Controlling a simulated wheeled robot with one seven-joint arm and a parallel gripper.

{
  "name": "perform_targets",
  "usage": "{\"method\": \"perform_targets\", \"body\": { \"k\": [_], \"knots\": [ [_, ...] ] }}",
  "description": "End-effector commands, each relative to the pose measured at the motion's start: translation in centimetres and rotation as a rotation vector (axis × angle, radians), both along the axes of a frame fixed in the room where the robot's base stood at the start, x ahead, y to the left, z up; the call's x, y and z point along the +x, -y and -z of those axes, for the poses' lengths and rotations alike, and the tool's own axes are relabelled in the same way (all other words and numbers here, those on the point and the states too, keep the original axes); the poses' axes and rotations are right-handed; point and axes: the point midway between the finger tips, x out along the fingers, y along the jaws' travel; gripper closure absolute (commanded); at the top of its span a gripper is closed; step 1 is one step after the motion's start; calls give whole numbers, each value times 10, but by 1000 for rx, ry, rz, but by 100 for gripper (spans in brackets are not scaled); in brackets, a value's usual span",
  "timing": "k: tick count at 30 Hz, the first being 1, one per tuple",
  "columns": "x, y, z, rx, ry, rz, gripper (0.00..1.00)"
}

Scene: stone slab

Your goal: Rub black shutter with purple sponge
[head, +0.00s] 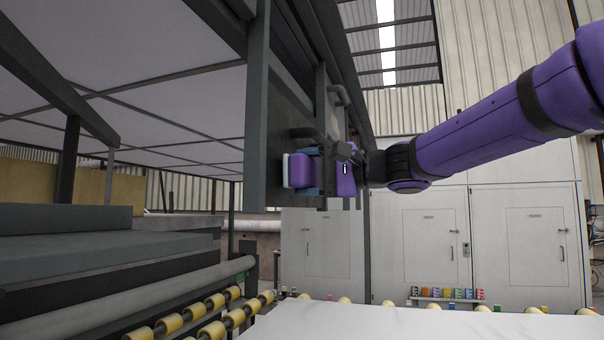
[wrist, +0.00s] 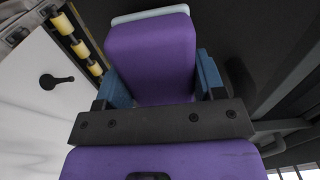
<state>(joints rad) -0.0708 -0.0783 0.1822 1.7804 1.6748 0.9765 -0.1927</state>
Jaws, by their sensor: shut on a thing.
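The purple sponge (head: 301,170) has a pale layer on its far side, facing left in the head view. It fills the upper middle of the wrist view (wrist: 150,55). My gripper (head: 309,176) is shut on it, with a blue finger on each side in the wrist view (wrist: 163,84). The black shutter appears to be the dark upright panel (head: 280,128) beside the sponge, with a dark bar-like handle near the gripper. A dark surface also lies beyond the sponge in the wrist view. I cannot tell whether the sponge's pale face touches the panel.
A white slab (head: 370,325) lies on rollers with yellow rings at the bottom. Dark framework and a roller bed (head: 130,300) stand at left. Pale cabinets (head: 430,240) line the back, with small coloured items (head: 447,293) on a low shelf. The space below my arm is open.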

Motion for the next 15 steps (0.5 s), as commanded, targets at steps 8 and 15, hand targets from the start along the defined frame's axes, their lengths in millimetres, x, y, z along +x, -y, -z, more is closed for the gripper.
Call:
{"method": "perform_targets", "body": {
  "k": [8, 15],
  "knots": [
    [-8, 23, 0, 0, 0, 2, 56],
    [-14, 41, 0, 0, 0, 2, 56]
  ]
}}
